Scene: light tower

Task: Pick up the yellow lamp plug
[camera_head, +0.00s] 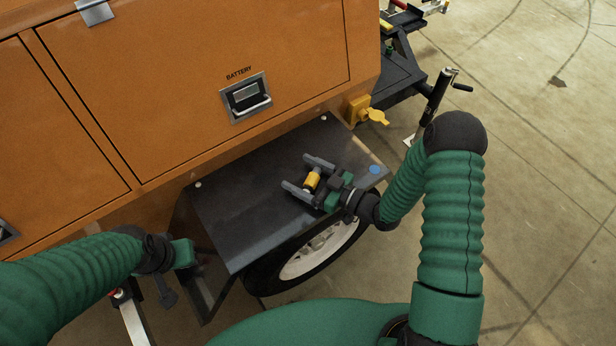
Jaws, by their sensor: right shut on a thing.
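The yellow lamp plug (313,180) is a small yellow cylinder over the dark fender of the orange cabinet. My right gripper (297,173) is shut on it, with one grey finger on each side. I cannot tell whether the plug still touches the fender. My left gripper (168,288) hangs low at the left, beside the fender's near left edge and away from the plug. Its fingers are dark and partly hidden, so its opening is unclear.
The orange cabinet (190,110) with its battery latch (247,97) rises behind the dark fender (235,220). A yellow socket (358,109) with an open flap is at the cabinet's right corner. A wheel (310,255) sits below the fender. Floor at right is clear.

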